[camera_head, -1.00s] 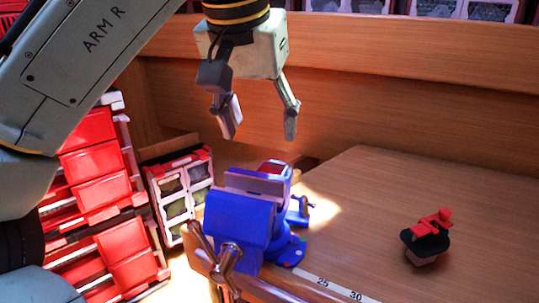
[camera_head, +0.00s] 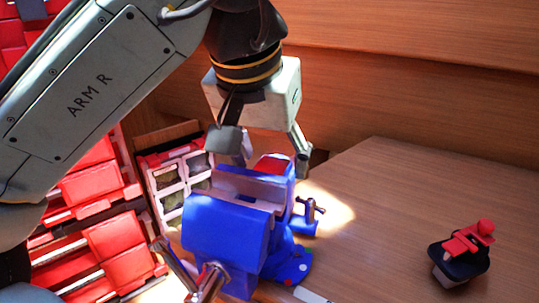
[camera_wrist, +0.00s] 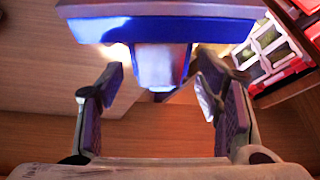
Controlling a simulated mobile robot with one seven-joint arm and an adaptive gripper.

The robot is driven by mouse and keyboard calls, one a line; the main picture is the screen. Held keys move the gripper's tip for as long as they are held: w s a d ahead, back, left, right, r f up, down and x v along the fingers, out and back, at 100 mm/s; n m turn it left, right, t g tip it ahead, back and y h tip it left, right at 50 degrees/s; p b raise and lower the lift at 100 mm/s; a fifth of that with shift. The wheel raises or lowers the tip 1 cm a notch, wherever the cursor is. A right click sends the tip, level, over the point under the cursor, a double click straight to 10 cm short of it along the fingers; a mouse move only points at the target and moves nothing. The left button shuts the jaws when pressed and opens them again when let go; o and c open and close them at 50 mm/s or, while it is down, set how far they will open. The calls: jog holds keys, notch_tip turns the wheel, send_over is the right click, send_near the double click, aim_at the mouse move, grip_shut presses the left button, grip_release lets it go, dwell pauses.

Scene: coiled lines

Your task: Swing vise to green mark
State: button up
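The blue vise (camera_head: 225,228) stands at the corner of the wooden bench, with grey jaws, a metal handle at the front and a small clamp lever (camera_head: 311,211) on its right side. Its round blue base (camera_head: 289,262) carries small coloured dots; I cannot tell clearly which one is the green mark. My gripper (camera_head: 271,158) is open and empty, pointing down just above the back part of the vise. In the wrist view my gripper (camera_wrist: 158,92) has its fingers spread, with the vise (camera_wrist: 160,65) ahead between and beyond them. Contact is not visible.
A black-and-red object (camera_head: 462,252) sits on the bench (camera_head: 390,210) at the right, with clear wood between it and the vise. Red bins (camera_head: 95,190) and a crate (camera_head: 172,180) stand at the left. A wooden wall (camera_head: 400,90) rises behind.

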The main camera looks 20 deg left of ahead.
grip_shut()
dwell(0.6)
